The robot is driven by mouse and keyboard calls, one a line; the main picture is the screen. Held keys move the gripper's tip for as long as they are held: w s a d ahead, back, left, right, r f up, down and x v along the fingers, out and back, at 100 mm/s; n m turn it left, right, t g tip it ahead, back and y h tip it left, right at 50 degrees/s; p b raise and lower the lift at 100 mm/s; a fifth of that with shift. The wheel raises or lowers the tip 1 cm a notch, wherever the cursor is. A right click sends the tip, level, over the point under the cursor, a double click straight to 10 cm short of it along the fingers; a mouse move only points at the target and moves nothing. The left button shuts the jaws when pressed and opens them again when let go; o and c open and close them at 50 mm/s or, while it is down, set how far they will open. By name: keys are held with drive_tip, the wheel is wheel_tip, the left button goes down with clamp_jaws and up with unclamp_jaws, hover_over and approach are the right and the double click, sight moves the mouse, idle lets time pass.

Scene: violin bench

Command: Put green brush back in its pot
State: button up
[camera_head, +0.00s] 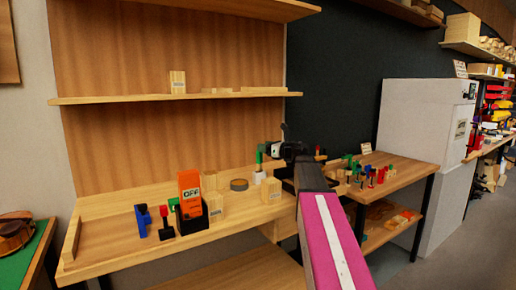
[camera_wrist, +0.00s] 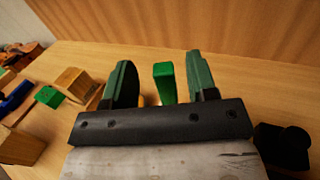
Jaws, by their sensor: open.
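The green brush (camera_wrist: 165,84) shows in the wrist view as an upright green bar between the two fingers of my gripper (camera_wrist: 161,82). There are gaps on both sides of it, and its lower end is hidden behind the gripper body. My gripper is open. In the head view my gripper (camera_head: 268,150) is over the right part of the bench, with a green upright piece (camera_head: 259,155) at its fingers. A small white block-like thing (camera_head: 258,178) stands below that piece. I cannot tell whether this is the pot or whether the brush touches it.
The bench (camera_head: 110,210) also carries a grey roll (camera_head: 239,184), an orange box (camera_head: 190,187), a blue tool (camera_head: 141,221), a red-handled tool (camera_head: 165,220) and wooden blocks (camera_head: 215,204). A side table (camera_head: 405,172) with small coloured tools stands right. The bench's front left is mostly clear.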

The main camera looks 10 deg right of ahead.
drive_tip(key=v, duration=0.7)
